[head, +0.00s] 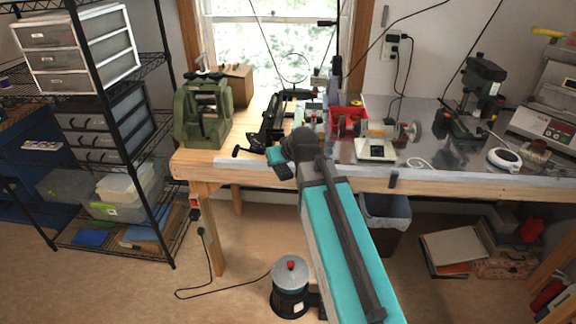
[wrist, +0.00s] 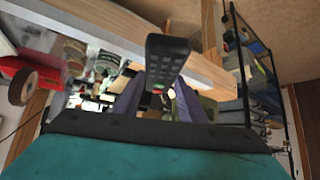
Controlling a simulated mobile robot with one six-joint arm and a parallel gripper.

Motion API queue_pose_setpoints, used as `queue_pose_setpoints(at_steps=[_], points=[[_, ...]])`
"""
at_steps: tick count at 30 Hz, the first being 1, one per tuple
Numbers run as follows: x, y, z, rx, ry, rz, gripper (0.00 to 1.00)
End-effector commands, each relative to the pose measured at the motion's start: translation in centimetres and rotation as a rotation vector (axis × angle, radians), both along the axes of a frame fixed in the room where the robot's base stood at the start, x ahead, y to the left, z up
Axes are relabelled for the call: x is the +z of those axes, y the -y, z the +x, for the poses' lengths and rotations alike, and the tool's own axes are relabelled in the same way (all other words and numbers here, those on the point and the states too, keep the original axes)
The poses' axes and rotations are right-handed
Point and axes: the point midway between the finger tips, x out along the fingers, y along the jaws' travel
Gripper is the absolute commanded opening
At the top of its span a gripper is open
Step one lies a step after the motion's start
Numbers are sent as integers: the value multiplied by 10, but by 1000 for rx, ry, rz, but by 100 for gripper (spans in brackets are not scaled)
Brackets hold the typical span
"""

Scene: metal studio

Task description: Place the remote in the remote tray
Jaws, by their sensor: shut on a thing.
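The black remote (wrist: 168,58) with small buttons is in the wrist view, held between the two fingers of my gripper (wrist: 159,94). The remote sticks out past the fingertips, its buttoned face partly turned to the camera. The remote is hard to separate from my gripper there. I cannot make out the remote tray in either view; my arm hides part of the bench.
The workbench (head: 460,183) is crowded: a green machine (head: 203,110) at left, a red bin (head: 347,114) and small lathe-like tool (head: 376,148) in the middle, a drill press (head: 480,95) at right. A wire shelf (head: 120,235) stands left. A round canister (head: 290,285) is on the floor.

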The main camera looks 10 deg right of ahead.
Motion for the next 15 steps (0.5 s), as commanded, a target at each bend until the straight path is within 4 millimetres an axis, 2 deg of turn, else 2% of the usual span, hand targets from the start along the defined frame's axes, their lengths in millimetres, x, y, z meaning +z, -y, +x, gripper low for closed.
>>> queue_pose_setpoints(at_steps=[6,15], points=[[8,7,7,-122,11,2,12],[10,9,8,-162,13,2,12]])
